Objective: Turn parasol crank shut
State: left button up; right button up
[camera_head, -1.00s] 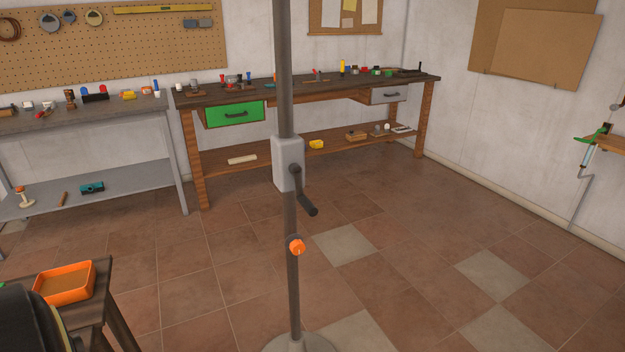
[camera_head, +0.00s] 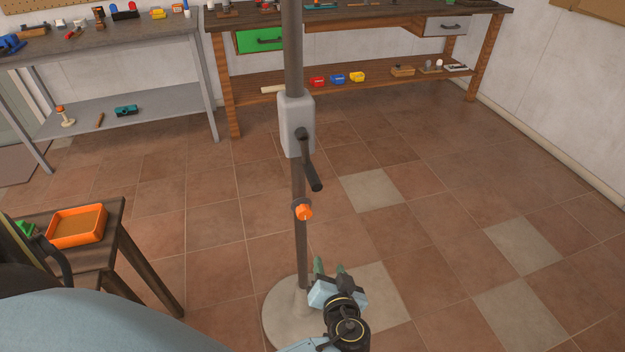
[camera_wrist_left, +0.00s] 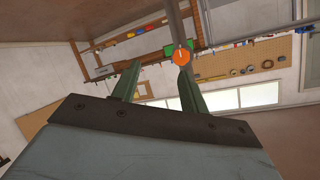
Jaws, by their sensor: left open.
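The parasol crank (camera_head: 311,165) is a dark handle on the grey housing (camera_head: 296,125) of the pole. It hangs down and slants to the right. An orange knob (camera_head: 304,212) sits lower on the pole (camera_head: 299,245). My left gripper (camera_head: 330,268) is open and empty, in front of the pole's foot, below the crank and the knob. In the left wrist view its two green fingers (camera_wrist_left: 158,85) are apart, with the orange knob (camera_wrist_left: 181,56) and the pole behind them. The crank cannot be made out there. My right gripper is not in view.
A round base (camera_head: 280,312) carries the pole. A dark wooden table (camera_head: 100,250) with an orange tray (camera_head: 78,226) stands at the left. Workbenches (camera_head: 385,22) line the back wall. The tiled floor right of the pole is clear.

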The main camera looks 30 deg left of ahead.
aim_at(312, 178)
pick_arm(q)
notch_tip(312, 178, up, 16)
jog(key=r+n+t+y, duration=0.1)
jog(key=n+y, duration=0.4)
jog(key=n, duration=0.2)
jog(key=p+x, duration=0.3)
jog(key=x, duration=0.8)
jog(key=shift+w+a+f, duration=0.15)
jog(key=shift+w+a, duration=0.05)
jog(key=shift+a, duration=0.1)
jog(key=shift+x, duration=0.8)
jog(key=shift+f, duration=0.1)
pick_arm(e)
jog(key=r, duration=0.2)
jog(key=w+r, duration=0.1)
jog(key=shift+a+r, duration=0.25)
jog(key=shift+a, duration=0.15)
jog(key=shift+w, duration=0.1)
pick_arm(q)
grip_shut()
